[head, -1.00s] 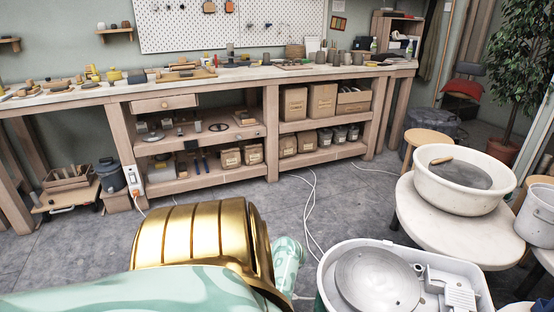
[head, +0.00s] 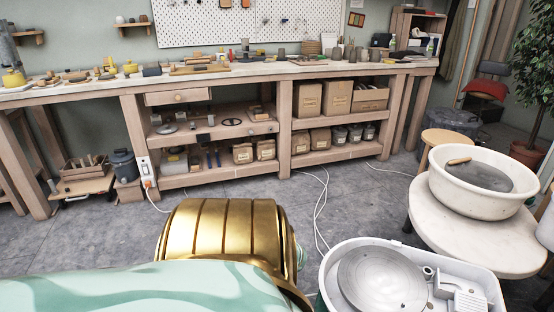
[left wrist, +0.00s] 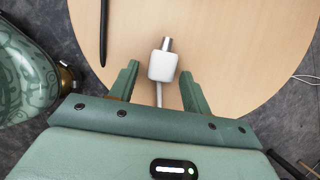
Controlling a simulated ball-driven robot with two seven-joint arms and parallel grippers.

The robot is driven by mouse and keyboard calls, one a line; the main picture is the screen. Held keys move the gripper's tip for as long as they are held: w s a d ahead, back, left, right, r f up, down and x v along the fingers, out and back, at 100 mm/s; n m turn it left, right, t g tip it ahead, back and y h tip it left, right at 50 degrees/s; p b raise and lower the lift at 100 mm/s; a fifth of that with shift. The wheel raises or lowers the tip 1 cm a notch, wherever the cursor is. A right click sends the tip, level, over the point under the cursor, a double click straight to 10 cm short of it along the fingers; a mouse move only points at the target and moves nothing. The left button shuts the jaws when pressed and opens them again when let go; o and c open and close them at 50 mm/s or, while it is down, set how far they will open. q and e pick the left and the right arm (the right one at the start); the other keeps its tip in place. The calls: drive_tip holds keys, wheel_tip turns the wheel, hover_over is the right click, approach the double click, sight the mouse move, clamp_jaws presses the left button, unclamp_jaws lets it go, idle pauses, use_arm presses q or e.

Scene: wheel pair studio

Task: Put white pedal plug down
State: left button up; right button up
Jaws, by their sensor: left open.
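The white pedal plug (left wrist: 163,66) lies on a round pale wooden top (left wrist: 225,45) in the left wrist view. Its metal tip points away from my gripper and its pale cable runs back between the fingers. My left gripper (left wrist: 160,74) is open, with one finger on each side of the plug and a visible gap to both. The plug and this gripper do not show in the head view. My right gripper is in neither view.
A dark pen-like stick (left wrist: 103,30) lies on the wooden top, left of the plug. In the head view a potter's wheel (head: 385,280) stands at lower right, near a white basin (head: 480,205) on a round table. A long workbench (head: 225,80) lines the wall. White cables (head: 320,205) cross the floor.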

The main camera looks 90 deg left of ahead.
use_arm(q)
drive_tip(key=p+v, duration=0.6)
drive_tip(key=v, duration=0.6)
drive_tip(key=shift+p, duration=0.4)
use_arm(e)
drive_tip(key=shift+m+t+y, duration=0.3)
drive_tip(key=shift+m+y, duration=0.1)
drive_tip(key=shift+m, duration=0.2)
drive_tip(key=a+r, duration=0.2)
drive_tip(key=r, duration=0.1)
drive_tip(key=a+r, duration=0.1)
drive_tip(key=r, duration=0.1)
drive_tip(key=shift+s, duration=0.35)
